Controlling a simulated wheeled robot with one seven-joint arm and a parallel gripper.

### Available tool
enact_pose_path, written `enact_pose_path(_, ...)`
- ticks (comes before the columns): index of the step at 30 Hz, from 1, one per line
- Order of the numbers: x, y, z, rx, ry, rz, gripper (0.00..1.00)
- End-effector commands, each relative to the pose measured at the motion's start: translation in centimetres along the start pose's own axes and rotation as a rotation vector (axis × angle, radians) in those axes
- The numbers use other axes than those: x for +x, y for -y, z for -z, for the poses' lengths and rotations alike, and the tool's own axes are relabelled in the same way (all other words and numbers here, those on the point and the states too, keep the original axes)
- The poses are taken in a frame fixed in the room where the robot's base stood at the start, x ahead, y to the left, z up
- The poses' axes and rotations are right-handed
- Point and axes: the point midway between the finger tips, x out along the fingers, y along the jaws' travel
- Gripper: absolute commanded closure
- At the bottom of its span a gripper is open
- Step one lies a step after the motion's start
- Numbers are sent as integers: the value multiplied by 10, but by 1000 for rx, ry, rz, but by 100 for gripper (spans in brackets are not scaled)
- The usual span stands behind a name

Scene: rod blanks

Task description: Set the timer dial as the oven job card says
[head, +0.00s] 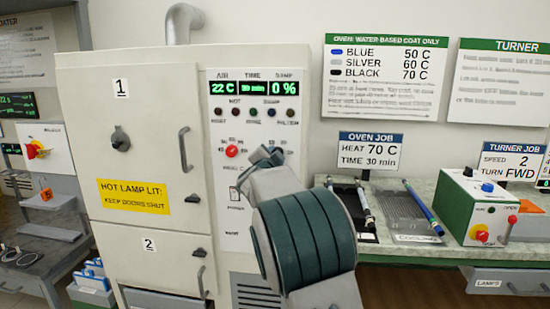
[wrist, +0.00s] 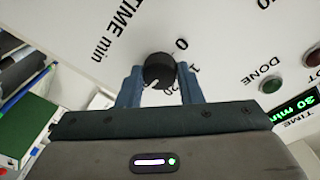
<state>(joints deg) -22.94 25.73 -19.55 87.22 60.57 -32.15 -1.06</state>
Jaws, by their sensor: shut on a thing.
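The black timer dial (wrist: 160,71) sits on the pale oven panel beside "TIME min" lettering. My gripper (wrist: 160,84) is shut on the dial, one blue finger on each side. A white mark shows on the dial's lower left edge in the wrist view; part of the scale is hidden by my gripper. The display (head: 254,87) reads 22 C, 30 min and 0 %. In the head view my gripper (head: 266,158) is at the panel and the timer dial cannot be made out.
The red heat dial (head: 231,151) is just left of my gripper on the oven panel. The oven (head: 150,220) has two shut doors with handles. A bench (head: 450,185) at the right holds rods, a cooling rack and a green turner box (head: 485,210).

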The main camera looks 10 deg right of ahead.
Motion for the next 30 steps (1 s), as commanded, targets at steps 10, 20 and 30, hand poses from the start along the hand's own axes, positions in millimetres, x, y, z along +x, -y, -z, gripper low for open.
enact_pose_path(10, 0, -1, -2, 0, 4, -2, 45)
enact_pose_path(20, -3, 0, -1, 0, 1, 0, 45)
enact_pose_path(30, -56, 1, -1, 2, 5, 2, 45)
